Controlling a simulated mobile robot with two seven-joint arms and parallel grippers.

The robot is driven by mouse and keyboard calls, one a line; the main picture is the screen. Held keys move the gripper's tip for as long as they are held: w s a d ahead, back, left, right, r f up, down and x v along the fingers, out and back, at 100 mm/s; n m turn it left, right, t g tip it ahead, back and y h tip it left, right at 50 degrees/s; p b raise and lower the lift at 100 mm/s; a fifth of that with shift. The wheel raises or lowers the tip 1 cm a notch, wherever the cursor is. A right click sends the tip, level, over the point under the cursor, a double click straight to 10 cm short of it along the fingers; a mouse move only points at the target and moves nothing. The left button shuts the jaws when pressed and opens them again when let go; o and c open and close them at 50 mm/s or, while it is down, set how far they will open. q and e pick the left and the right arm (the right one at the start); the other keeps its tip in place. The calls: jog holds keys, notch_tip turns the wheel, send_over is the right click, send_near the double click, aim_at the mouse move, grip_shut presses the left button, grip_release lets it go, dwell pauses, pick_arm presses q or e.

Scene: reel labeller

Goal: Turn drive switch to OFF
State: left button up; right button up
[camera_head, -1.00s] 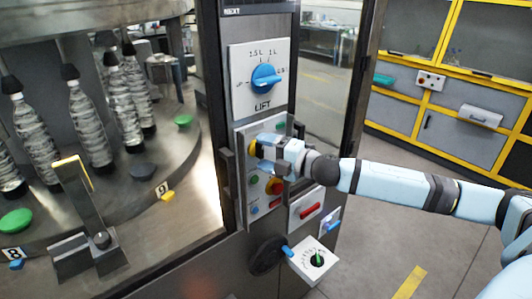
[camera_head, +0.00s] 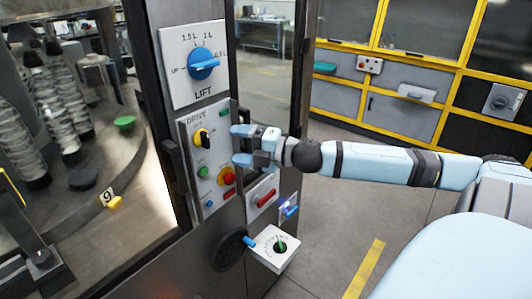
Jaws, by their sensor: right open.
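The drive panel (camera_head: 187,131) is a pale plate on the machine's dark column, marked DRIVE at its top. The drive switch is a black knob on a yellow disc (camera_head: 202,138) at the panel's upper left. Its pointer looks roughly upright, but its exact setting is too small to read. My right gripper (camera_head: 236,146) is open and empty, just right of the switch and in front of the panel's right part. Its two blue fingers point left, one above the other, apart from the knob. My left gripper does not show.
Above is the LIFT dial (camera_head: 203,65) with a blue knob. The panel also has a green button (camera_head: 204,171) and a red button on yellow (camera_head: 227,176). Below are a red-handled switch (camera_head: 265,198) and a white box with a green knob (camera_head: 280,245). Bottles stand at left.

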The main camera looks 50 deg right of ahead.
jog(key=v, duration=0.6)
jog(key=shift+s, duration=0.2)
jog(key=shift+d, duration=0.15)
dwell(0.5)
jog(key=s+a+f+m+h, duration=0.1)
jog(key=s+f+m+h, duration=0.2)
jog(key=f, duration=0.5)
jog(key=s+f+m+g+h, duration=0.1)
jog(key=s+f+m, duration=0.1)
jog(key=f+m, duration=0.55)
jog(key=s+a+f+m+h, duration=0.1)
jog(key=s+f+m+h, duration=0.15)
jog(key=f, duration=0.65)
jog(key=s+a+f+m+g, duration=0.2)
jog(key=a+f, duration=0.4)
jog(key=a, duration=0.5)
jog(key=s+a+f+m+g+y+p, duration=0.1)
jog(key=s+a+f+m, duration=0.4)
jog(key=a, duration=0.6)
notch_tip(320, 180, down, 2)
jog(key=shift+f+m+g, duration=0.2)
jog(key=shift+m+g, duration=0.1)
jog(key=shift+g, duration=0.2)
jog(key=shift+y, duration=0.25)
